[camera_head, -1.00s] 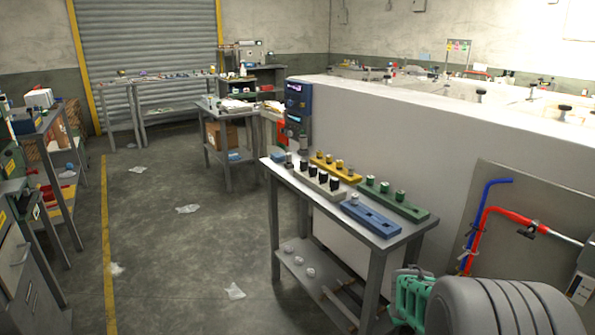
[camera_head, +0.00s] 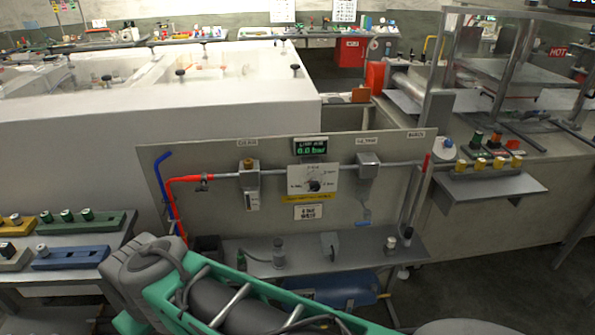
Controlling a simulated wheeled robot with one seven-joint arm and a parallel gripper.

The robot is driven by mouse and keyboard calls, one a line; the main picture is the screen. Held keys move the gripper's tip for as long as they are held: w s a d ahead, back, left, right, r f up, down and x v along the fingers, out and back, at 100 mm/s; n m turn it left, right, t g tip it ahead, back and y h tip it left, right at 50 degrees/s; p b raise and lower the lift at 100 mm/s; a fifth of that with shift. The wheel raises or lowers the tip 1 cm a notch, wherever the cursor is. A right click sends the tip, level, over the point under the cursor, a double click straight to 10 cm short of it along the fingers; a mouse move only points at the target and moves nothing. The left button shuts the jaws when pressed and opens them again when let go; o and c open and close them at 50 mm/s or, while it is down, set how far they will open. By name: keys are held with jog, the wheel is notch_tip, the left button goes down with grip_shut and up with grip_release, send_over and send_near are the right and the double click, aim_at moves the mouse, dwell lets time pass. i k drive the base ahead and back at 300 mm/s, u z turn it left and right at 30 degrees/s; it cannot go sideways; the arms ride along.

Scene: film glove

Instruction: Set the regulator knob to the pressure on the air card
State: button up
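The regulator knob (camera_head: 314,185) is a small dark knob on a white dial plate (camera_head: 298,180), in the middle of a grey panel. Its pointer direction is too small to tell. Above it a display (camera_head: 310,146) reads "LINE AIR 0.0 bar" in green. Below the dial are a yellow label (camera_head: 311,198) and a small white card (camera_head: 308,212) with dark text, too small to read surely; I cannot tell whether it is the air card. My arm, teal and grey, crosses the bottom of the view in front of the bench. My gripper is not in view.
A red pipe (camera_head: 188,179) with a valve and a blue pipe (camera_head: 157,190) run up the panel's left side. A filter unit (camera_head: 250,188) flanks the dial. A grey shelf (camera_head: 240,246) with small fittings juts below. A blue tank (camera_head: 335,288) lies underneath.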

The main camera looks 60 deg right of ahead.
aim_at(314, 185)
jog(key=z, duration=1.95)
